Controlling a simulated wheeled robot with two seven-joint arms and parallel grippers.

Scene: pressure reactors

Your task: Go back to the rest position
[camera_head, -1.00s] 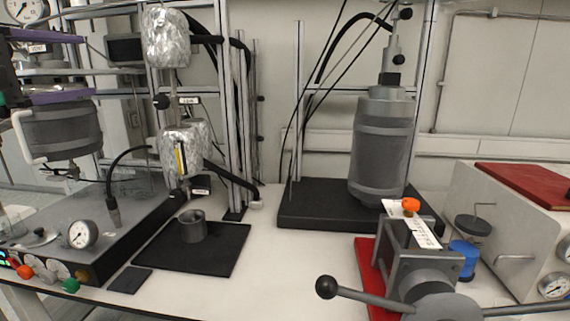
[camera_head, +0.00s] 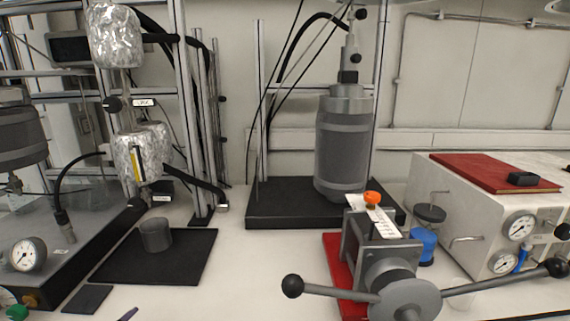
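Only a small purple tip (camera_head: 128,314) shows at the bottom edge of the head view, left of the middle; it looks like part of my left gripper. The rest of that gripper is out of the picture, so I cannot tell whether it is open or shut. My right gripper is not in view. No object shows in contact with the purple tip.
A grey cup (camera_head: 156,234) stands on a black mat (camera_head: 185,268) at the left. A clamp with long ball-ended handles (camera_head: 390,270) stands front right. A tall grey reactor (camera_head: 342,150) stands behind it. A white box (camera_head: 465,205) is at the right. The middle table is clear.

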